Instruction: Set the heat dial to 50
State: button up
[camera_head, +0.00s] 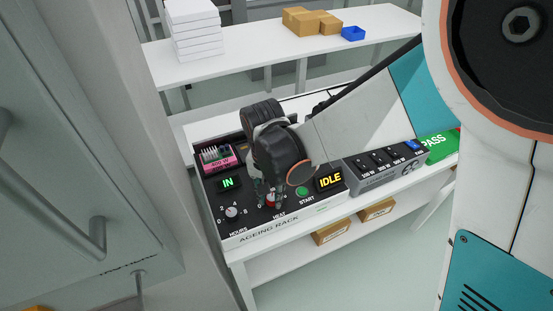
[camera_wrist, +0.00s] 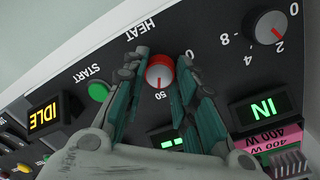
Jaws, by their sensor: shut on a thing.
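The HOURS dial (camera_head: 232,212) and the green IN display (camera_head: 228,184) are to the left. The green START button (camera_head: 302,192) and the yellow IDLE display (camera_head: 329,179) are close on the right. A pink part (camera_head: 218,158) sits in the rack. A grey switch box (camera_head: 383,168) stands further right.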

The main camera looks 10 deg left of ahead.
dwell(0.3)
jog(key=o, duration=1.1)
